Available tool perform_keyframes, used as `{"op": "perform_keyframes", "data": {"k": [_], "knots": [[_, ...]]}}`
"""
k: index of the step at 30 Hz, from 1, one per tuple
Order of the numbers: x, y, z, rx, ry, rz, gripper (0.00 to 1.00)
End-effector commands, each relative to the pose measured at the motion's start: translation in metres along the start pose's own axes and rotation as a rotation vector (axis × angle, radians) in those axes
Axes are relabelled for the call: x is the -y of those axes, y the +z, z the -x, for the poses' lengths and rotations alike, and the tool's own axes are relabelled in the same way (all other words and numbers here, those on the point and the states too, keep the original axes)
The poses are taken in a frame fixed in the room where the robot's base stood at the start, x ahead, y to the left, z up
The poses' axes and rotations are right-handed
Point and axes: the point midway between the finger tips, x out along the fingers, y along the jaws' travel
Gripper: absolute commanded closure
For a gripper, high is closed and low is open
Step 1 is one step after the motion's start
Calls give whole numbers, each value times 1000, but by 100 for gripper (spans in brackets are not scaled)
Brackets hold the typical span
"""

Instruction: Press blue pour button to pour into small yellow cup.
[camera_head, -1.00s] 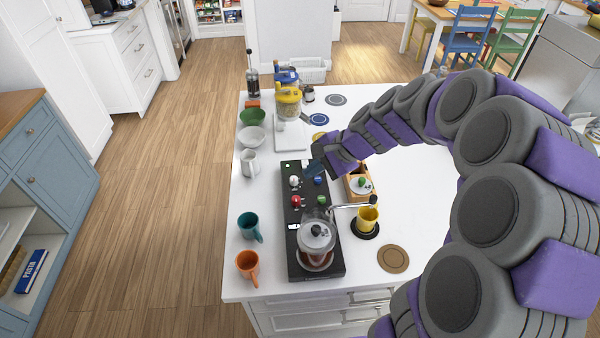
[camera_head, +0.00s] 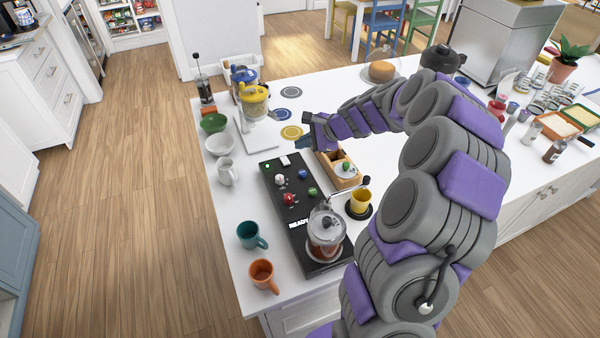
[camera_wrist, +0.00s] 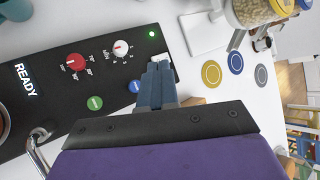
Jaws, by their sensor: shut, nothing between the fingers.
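The black coffee machine (camera_head: 268,168) lies along the counter. Its round blue button (camera_head: 302,174) sits above a green button (camera_head: 313,191); in the wrist view the blue button (camera_wrist: 135,86) is just left of my fingers. The small yellow cup (camera_head: 360,201) stands upright on a black coaster, by the metal spout; its inside cannot be made out. My gripper (camera_head: 303,143) is shut and empty, near the machine's far end. In the wrist view my gripper (camera_wrist: 158,66) has its tips beside a white switch (camera_wrist: 166,62); contact is unclear.
The panel has a red knob (camera_head: 289,199), a white knob (camera_head: 279,179) and a READY display (camera_wrist: 27,79). A glass pot (camera_head: 326,232) sits at its near end. A wooden box (camera_head: 343,180) stands right of the machine. Teal (camera_head: 248,235) and orange mugs (camera_head: 262,275) stand left.

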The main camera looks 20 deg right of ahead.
Motion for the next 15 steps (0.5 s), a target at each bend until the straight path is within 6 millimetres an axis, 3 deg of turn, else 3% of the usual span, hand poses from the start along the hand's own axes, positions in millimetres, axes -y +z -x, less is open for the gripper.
{"op": "perform_keyframes", "data": {"k": [15], "knots": [[-25,-26,-34,0,0,0,100]]}}
